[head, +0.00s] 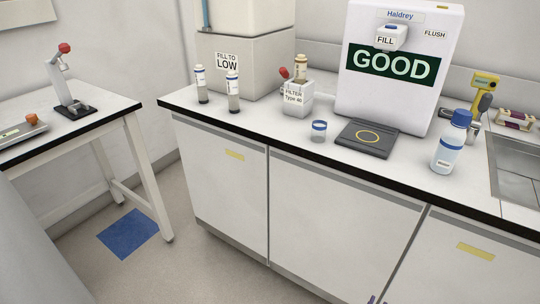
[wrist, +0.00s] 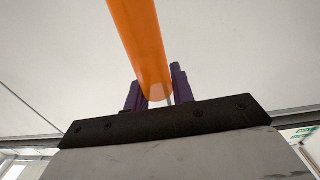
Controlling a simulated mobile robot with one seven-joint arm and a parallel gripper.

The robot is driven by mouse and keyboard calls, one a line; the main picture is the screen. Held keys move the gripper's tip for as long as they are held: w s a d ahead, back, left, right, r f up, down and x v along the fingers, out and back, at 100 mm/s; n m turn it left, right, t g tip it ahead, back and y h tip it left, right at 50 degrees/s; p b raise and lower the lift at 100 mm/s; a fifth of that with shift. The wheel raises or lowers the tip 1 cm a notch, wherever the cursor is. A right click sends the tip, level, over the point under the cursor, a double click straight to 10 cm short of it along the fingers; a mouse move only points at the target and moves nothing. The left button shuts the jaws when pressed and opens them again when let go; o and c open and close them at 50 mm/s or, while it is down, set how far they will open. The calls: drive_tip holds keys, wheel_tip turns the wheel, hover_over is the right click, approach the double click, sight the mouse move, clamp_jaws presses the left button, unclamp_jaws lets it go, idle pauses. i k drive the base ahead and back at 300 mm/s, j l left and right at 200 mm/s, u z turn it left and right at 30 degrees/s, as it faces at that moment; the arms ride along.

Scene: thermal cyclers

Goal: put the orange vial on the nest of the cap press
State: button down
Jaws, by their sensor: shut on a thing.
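In the wrist view an orange cylinder, the orange vial (wrist: 141,45), stands between the two purple fingers of my gripper (wrist: 157,88). The fingers are shut on it, and it extends up out of the top of the picture. In the head view the cap press (head: 65,82) stands on the left table, with a red knob on top and a black base. Its nest (head: 75,106) looks like a small pale spot on the base. The press is not in the wrist view, and the held vial is not in the head view.
The left table (head: 110,117) also holds a flat grey device (head: 18,133) with a small orange item (head: 32,117). A gap of floor with a blue mat (head: 129,233) lies beside the long bench. The bench carries vials, a filter box (head: 295,98) and a bottle (head: 449,148).

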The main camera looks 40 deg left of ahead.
sight(80, 110)
drive_tip(key=u, duration=1.15)
